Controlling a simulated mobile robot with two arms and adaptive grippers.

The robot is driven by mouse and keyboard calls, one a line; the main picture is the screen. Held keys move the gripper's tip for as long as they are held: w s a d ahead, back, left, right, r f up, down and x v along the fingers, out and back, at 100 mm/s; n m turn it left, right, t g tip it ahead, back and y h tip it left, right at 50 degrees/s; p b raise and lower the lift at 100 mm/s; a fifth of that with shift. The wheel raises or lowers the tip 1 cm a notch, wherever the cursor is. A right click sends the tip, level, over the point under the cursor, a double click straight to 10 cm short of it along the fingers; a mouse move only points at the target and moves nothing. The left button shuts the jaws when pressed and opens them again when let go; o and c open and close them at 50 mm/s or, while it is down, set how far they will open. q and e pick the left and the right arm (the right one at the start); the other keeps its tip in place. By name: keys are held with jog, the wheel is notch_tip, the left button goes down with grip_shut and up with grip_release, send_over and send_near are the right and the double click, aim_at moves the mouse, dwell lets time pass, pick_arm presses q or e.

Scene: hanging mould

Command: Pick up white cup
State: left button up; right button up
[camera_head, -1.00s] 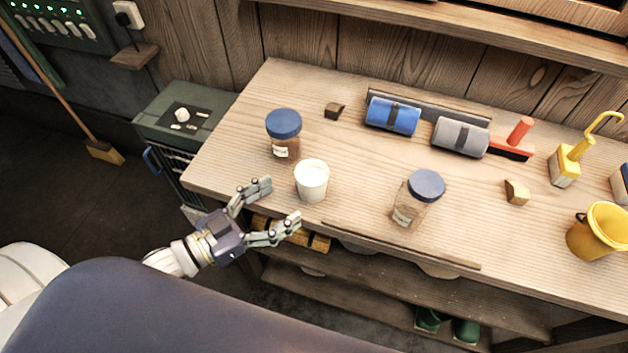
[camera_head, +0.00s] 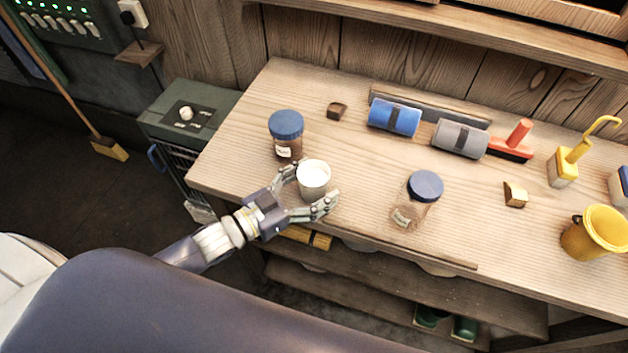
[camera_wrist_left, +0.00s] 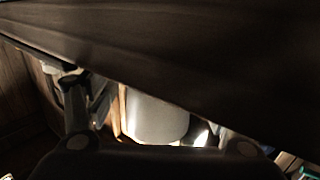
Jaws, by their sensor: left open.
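The white cup (camera_head: 313,179) stands upright near the front left edge of the wooden workbench. My left gripper (camera_head: 316,190) is open, with one finger on each side of the cup. Whether the fingers touch the cup cannot be told. In the left wrist view the cup (camera_wrist_left: 156,118) shows between the fingers, partly hidden by a dark shape across the top and by the gripper's own body. My right gripper is not in view.
A blue-lidded jar (camera_head: 286,136) stands just behind the cup, close to a gripper finger. Another blue-lidded jar (camera_head: 416,200) stands to the right. Blue (camera_head: 394,117) and grey (camera_head: 460,138) rolls lie at the back. The workbench (camera_head: 360,180) is clear between the cup and the right jar.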

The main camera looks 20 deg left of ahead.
pick_arm(q)
jog(key=shift+c, duration=0.4)
jog(key=c, duration=1.1)
jog(key=shift+r, duration=0.1)
jog(key=shift+c, duration=0.2)
